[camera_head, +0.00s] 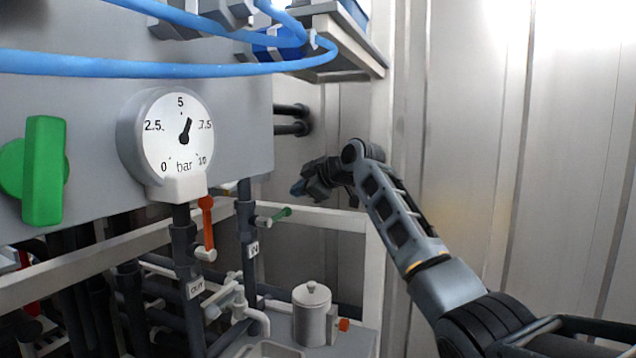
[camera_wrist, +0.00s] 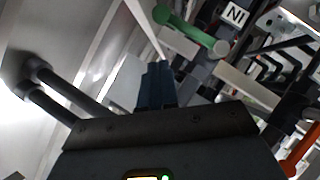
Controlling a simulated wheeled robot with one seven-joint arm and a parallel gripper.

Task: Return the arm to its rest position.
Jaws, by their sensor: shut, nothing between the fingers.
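My arm reaches up from the lower right in the head view and bends over at its far end. My gripper (camera_head: 298,188) is at the end of it, beside the right end of the grey panel and above the white frame rail. In the wrist view my gripper (camera_wrist: 157,70) shows its blue fingers pressed together, with nothing between them. A green-handled valve (camera_head: 281,215) is below and left of the gripper in the head view. The green handle also shows near the fingers in the wrist view (camera_wrist: 185,30), apart from them as far as I can tell.
A pressure gauge (camera_head: 180,140) and a large green handle (camera_head: 44,170) are on the grey panel (camera_head: 90,100). An orange-handled valve (camera_head: 208,225), a lidded metal pot (camera_head: 312,312) and a shelf (camera_head: 345,45) are nearby. Black pipes (camera_head: 290,118) leave the panel. Right of my arm is bare wall (camera_head: 570,200).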

